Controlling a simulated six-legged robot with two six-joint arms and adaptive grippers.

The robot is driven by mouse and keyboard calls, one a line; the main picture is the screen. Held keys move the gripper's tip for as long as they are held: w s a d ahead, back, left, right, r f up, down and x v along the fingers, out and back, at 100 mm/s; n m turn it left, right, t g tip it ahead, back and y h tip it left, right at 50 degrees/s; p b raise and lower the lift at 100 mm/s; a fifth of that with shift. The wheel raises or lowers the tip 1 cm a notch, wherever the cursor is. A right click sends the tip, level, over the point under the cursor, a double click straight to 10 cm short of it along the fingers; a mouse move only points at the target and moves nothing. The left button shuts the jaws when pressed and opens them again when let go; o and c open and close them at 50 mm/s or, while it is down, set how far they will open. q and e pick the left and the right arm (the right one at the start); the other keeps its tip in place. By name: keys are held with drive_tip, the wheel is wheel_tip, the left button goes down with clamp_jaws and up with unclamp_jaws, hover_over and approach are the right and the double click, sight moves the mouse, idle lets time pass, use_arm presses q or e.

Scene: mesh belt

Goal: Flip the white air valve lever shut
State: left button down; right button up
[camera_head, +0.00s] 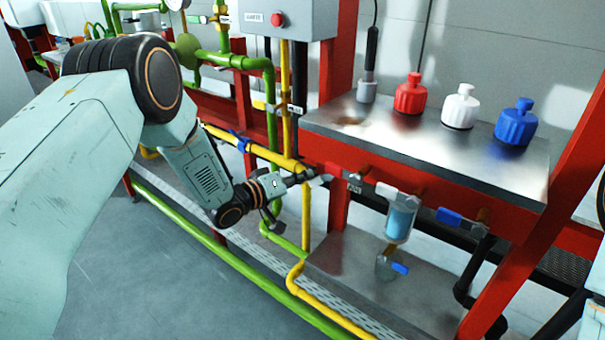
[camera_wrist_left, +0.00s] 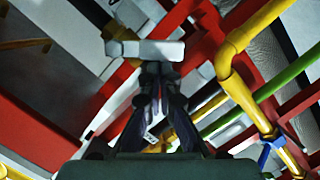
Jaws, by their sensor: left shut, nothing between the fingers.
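The white lever (camera_head: 327,178) shows as a small pale tip at the left end of the pipe fittings under the metal-topped bench. In the left wrist view the white lever (camera_wrist_left: 145,50) is a broad bar lying crosswise at my fingertips. My left gripper (camera_head: 312,174) is shut and empty, with its tips close beside the lever. In the left wrist view my left gripper (camera_wrist_left: 160,72) shows its dark fingers together, just below the bar. I cannot tell whether they touch it. The fingers partly hide the valve. My right gripper is out of view.
A filter with a blue bowl (camera_head: 399,222) and a blue lever (camera_head: 449,216) sit right of the valve. Yellow pipe (camera_head: 306,220) and green pipe (camera_head: 285,237) run close to my left gripper. Red, white and blue bottles stand on the bench (camera_head: 390,133) above.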

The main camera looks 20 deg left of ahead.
use_arm(q)
drive_tip(key=n, duration=0.1)
drive_tip(key=f+n+b, duration=0.1)
drive_tip(key=d+f+n+h, duration=0.1)
drive_tip(key=n, duration=0.1)
drive_tip(key=shift+s+f+b, duration=0.2)
drive_tip(key=shift+f+b, duration=0.05)
drive_tip(key=shift+b, duration=0.1)
drive_tip(key=n, duration=0.1)
drive_tip(key=d+f+n+t+h+b, duration=0.1)
drive_tip(key=shift+s+d+n, duration=0.2)
drive_tip(key=shift+s+n, duration=0.05)
drive_tip(key=shift+n, duration=0.15)
drive_tip(key=shift+d+f, duration=0.1)
drive_tip(key=shift+s, duration=0.1)
idle(0.4)
